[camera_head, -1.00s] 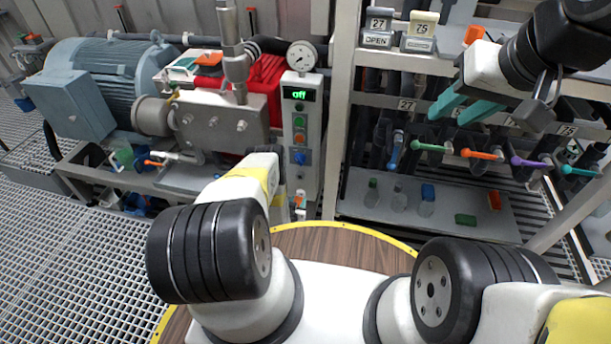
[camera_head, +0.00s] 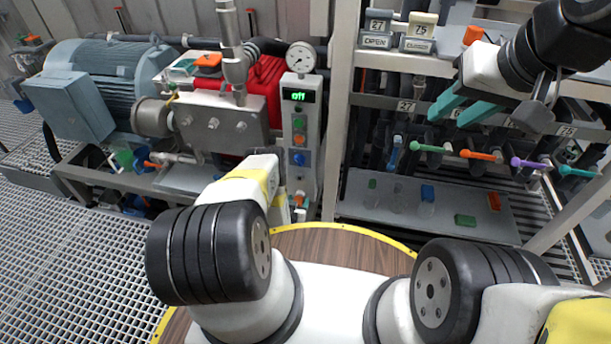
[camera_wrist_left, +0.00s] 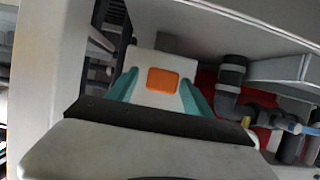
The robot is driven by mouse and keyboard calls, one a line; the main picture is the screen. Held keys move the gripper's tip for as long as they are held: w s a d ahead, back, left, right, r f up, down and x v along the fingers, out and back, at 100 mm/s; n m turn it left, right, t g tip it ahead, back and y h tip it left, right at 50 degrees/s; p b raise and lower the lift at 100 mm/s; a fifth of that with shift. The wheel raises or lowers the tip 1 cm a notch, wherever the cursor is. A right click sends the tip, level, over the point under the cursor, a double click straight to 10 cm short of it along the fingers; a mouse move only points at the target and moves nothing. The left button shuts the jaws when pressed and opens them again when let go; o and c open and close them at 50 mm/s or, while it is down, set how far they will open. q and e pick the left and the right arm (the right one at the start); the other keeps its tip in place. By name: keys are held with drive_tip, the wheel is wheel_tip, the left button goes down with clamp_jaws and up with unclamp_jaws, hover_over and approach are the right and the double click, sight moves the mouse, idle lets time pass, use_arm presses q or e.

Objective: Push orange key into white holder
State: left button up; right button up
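In the left wrist view an orange key (camera_wrist_left: 163,80) shows as a rounded block on a white holder (camera_wrist_left: 157,99). The teal fingers of my left gripper (camera_wrist_left: 158,85) stand apart on either side of the white holder; whether they touch it I cannot tell. In the head view a small orange piece (camera_head: 300,200) with white under it sits at the foot of the control panel, beside my left wrist, whose fingers are hidden there. My right gripper (camera_head: 459,106) is open and empty in front of the rack at the right.
The grey control panel (camera_head: 299,130) has a lit display and coloured buttons. A red machine (camera_head: 262,85) and a blue-grey motor (camera_head: 125,80) stand at the left. The wooden round top (camera_head: 335,247) looks clear.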

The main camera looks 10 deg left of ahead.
use_arm(q)
drive_tip(key=v, duration=0.7)
drive_tip(key=shift+s+r, duration=0.2)
drive_tip(key=shift+s, duration=0.2)
